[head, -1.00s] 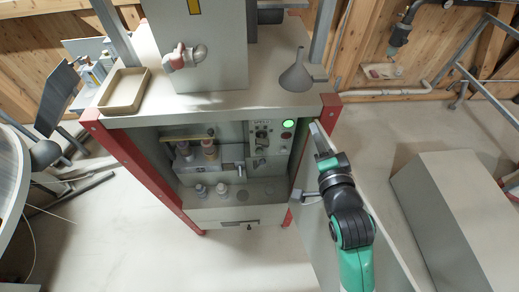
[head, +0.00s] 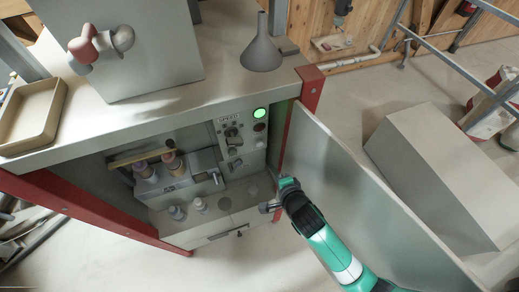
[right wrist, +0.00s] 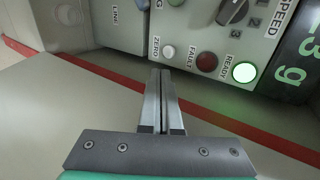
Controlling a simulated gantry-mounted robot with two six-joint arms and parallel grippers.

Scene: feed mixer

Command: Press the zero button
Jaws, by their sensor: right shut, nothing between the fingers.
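The zero button is a small pale round button (right wrist: 168,52) on the grey control panel, beside the label ZERO in the right wrist view. In the head view the panel (head: 238,138) is at the right inside the open cabinet. My right gripper (right wrist: 160,72) is shut and empty, its fingertips appearing just below the zero button; I cannot tell the exact gap. In the head view the right gripper (head: 285,182) is in front of the cabinet opening, lower than the panel, beside the open door. My left gripper is not in view.
The red fault button (right wrist: 207,62) and lit green ready light (right wrist: 244,72) are beside the zero button. The speed knob (right wrist: 232,10) and a display (right wrist: 298,72) are close by. The open door (head: 350,190) stands right of my arm. Bottles (head: 172,163) stand inside the cabinet.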

